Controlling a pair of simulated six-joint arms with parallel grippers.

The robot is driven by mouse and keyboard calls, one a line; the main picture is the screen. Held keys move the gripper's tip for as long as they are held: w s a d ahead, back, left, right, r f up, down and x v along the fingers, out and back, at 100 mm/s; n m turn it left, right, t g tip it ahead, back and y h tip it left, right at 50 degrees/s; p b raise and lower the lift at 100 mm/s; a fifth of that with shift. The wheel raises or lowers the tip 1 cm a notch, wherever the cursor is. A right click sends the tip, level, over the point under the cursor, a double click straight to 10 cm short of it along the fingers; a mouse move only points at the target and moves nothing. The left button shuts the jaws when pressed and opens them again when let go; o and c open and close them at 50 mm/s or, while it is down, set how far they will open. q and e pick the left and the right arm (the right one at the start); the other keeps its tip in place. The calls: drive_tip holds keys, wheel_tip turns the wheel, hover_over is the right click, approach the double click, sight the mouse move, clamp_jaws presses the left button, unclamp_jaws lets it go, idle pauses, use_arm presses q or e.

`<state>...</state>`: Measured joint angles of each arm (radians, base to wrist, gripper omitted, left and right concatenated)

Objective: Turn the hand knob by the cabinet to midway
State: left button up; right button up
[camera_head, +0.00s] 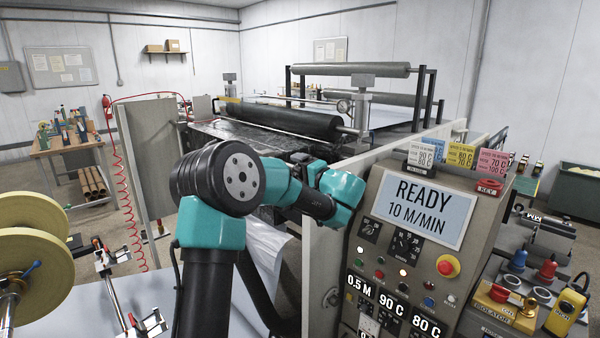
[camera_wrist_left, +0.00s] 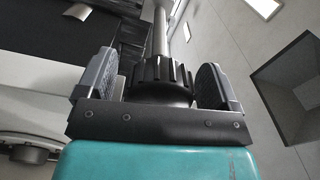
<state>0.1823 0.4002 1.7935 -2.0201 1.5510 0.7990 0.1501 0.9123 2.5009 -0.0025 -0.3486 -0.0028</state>
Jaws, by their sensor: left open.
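In the left wrist view a black ribbed hand knob (camera_wrist_left: 165,72) sits on a grey shaft. My left gripper (camera_wrist_left: 157,84) is open, with one finger on each side of the knob. The right-hand finger looks very close to the knob; contact cannot be told. In the head view my teal left wrist (camera_head: 342,187) is beside the left edge of the grey control cabinet (camera_head: 385,185). The left fingers and that knob are hidden there. The knob's turn angle is unclear. My right gripper is not in view.
The cabinet carries a READY display (camera_head: 420,205), small switches and a red stop button (camera_head: 447,266). A coating machine with a black roller (camera_head: 280,121) stands behind. A tool bench (camera_head: 65,150) is at the left. A wide roll (camera_head: 30,245) is at the lower left.

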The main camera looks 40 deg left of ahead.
use_arm(q)
drive_tip(key=s+d, duration=0.1)
drive_tip(key=d, duration=1.6)
drive_tip(key=shift+s+d, duration=0.15)
drive_tip(key=shift+s, duration=0.25)
drive_tip(key=s+d+f+m+g+h, duration=0.1)
drive_tip(key=s+f+m+h, duration=0.15)
drive_tip(key=f, duration=0.75)
drive_tip(key=s+d+f+m+g+h, duration=0.1)
drive_tip(key=f+h, duration=0.3)
drive_tip(key=f, duration=0.7)
drive_tip(key=s+d+f+m+g+h, duration=0.15)
drive_tip(key=f+h, duration=0.25)
drive_tip(key=f, duration=0.6)
drive_tip(key=s+d+f+n+h, duration=0.2)
drive_tip(key=s+d+f+h, duration=0.1)
drive_tip(key=s+f, duration=0.3)
drive_tip(key=s+d+f+n+t+h, duration=0.1)
drive_tip(key=s+d+f+n+h, duration=0.1)
drive_tip(key=s+d+f+h, duration=0.2)
drive_tip(key=s+d+f+n+t+h, duration=0.1)
drive_tip(key=s+d+f+h, duration=0.3)
drive_tip(key=s+f, duration=0.5)
drive_tip(key=shift+s+d+f+n, duration=0.2)
drive_tip(key=shift+d+f+n, duration=0.4)
drive_tip(key=shift+f, duration=2.15)
